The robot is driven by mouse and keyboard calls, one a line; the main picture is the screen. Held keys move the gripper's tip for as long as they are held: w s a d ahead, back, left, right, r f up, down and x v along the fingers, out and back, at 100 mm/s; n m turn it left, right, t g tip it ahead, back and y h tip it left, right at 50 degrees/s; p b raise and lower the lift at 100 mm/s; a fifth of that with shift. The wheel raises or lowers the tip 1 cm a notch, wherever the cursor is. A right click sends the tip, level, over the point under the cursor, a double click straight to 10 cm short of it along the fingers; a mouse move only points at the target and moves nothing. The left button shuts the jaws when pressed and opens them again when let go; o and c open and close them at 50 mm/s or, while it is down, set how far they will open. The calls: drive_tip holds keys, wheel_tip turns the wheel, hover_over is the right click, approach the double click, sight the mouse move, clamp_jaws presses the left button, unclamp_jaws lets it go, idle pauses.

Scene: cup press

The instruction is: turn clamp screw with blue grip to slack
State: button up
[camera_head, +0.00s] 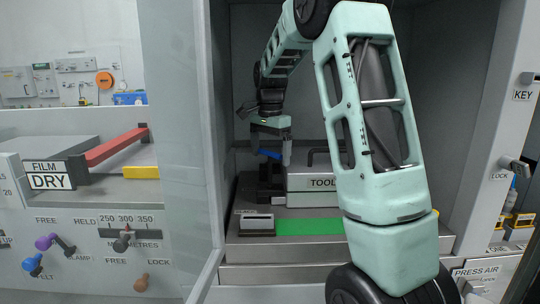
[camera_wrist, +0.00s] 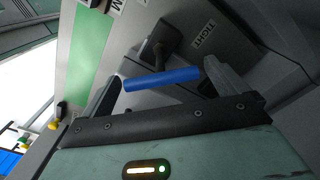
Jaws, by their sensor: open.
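The clamp screw's blue grip (camera_wrist: 160,79) is a short blue bar on a dark arm (camera_wrist: 152,54) in the wrist view. A TIGHT label (camera_wrist: 203,36) stands beside that arm. My gripper (camera_wrist: 166,84) is open, with one finger by each end of the blue bar. I cannot tell whether either finger touches it. In the head view the blue grip (camera_head: 269,154) shows small under my gripper (camera_head: 274,159), above a dark stand (camera_head: 270,185). The screw itself is mostly hidden, and no SLACK label is readable.
A green strip (camera_head: 308,227) and a small labelled block (camera_head: 257,221) lie in front. The bay's walls close in both sides. A left panel (camera_head: 100,235) carries several levers.

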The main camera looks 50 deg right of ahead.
drive_tip(key=shift+f, duration=0.3)
drive_tip(key=c, duration=1)
